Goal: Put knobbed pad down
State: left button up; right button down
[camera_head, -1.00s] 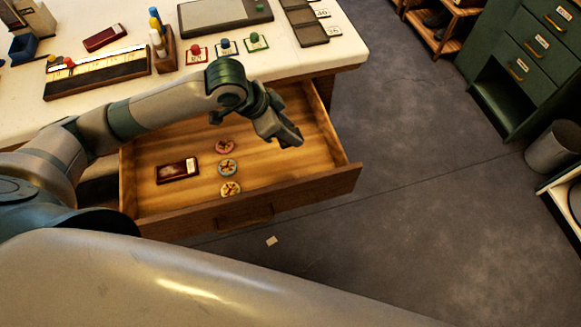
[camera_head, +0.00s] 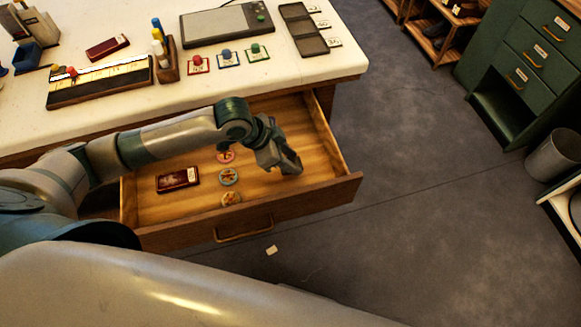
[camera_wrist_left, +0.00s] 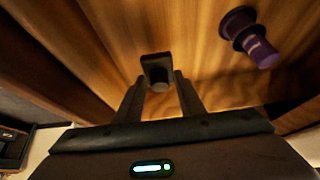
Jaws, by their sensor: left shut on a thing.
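My left gripper (camera_head: 290,166) reaches over the right part of the open wooden drawer (camera_head: 150,211). In the left wrist view its two fingers (camera_wrist_left: 161,85) are shut on a small dark knobbed pad (camera_wrist_left: 155,63). The pad is close to the drawer's wooden floor; I cannot tell whether it touches. In the head view the pad is hidden by the gripper. A purple knobbed piece (camera_wrist_left: 250,38) is in the drawer to the right of the fingers in the wrist view. My right gripper is not in view.
The white table (camera_head: 120,118) behind holds red, blue and green knobbed pieces on cards (camera_head: 228,57).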

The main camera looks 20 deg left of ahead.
pick_arm(q)
jog(key=shift+f, duration=0.6)
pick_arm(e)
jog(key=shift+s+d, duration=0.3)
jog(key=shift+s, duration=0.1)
pick_arm(q)
jog(key=shift+f, duration=0.5)
notch_tip(320, 180, down, 2)
jog(key=shift+p, duration=0.3)
jog(key=shift+f, duration=0.35)
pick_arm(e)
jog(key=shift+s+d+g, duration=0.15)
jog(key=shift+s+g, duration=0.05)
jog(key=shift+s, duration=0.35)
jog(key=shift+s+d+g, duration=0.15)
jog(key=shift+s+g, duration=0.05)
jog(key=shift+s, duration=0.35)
